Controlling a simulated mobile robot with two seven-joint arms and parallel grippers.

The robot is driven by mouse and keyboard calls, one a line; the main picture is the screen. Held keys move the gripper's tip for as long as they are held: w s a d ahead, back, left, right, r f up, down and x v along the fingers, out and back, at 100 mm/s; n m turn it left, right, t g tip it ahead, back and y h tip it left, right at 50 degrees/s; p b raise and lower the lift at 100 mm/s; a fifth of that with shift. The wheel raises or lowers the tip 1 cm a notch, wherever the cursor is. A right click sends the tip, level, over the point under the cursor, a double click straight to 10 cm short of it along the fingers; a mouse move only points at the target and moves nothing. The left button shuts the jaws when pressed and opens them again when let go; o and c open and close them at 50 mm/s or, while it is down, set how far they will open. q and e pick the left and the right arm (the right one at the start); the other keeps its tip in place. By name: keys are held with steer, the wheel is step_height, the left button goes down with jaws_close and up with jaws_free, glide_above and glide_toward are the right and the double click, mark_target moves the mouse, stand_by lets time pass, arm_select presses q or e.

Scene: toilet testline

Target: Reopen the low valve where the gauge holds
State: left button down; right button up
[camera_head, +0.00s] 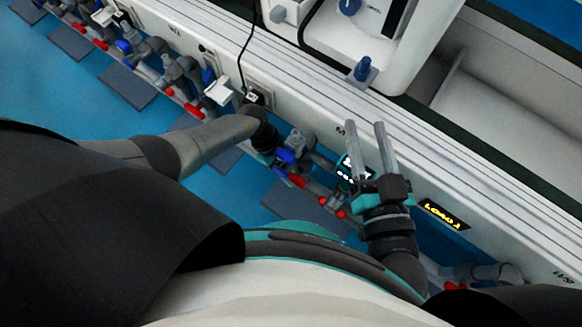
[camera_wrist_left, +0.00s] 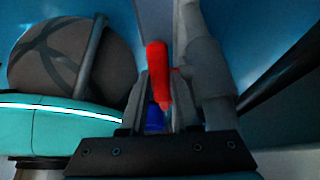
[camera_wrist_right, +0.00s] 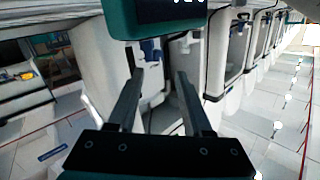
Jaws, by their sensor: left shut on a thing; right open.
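My left gripper (camera_wrist_left: 160,103) is shut on a red valve handle (camera_wrist_left: 157,62), which stands up between its fingers. A grey pipe (camera_wrist_left: 205,75) runs beside it, and a blue part (camera_wrist_left: 154,119) shows low between the fingers. In the head view, the left wrist hides its fingertips, close to a blue valve handle (camera_head: 285,155) and a red handle (camera_head: 297,180). My right gripper (camera_head: 365,125) is open and empty, above the white line edge. A small dark display with pale digits (camera_head: 345,172) is beside it; I cannot read them.
More pipe sets with red and blue handles (camera_head: 170,92) run along the white line to the upper left. An amber lit sign (camera_head: 443,214) is on the line's side at right. A white toilet unit (camera_head: 360,40) stands beyond. Blue floor (camera_head: 235,190) is below.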

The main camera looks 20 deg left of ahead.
arm_select(q)
steer(key=c, duration=0.6)
jaws_free()
steer(key=shift+c, duration=0.2)
steer(key=shift+r, duration=0.1)
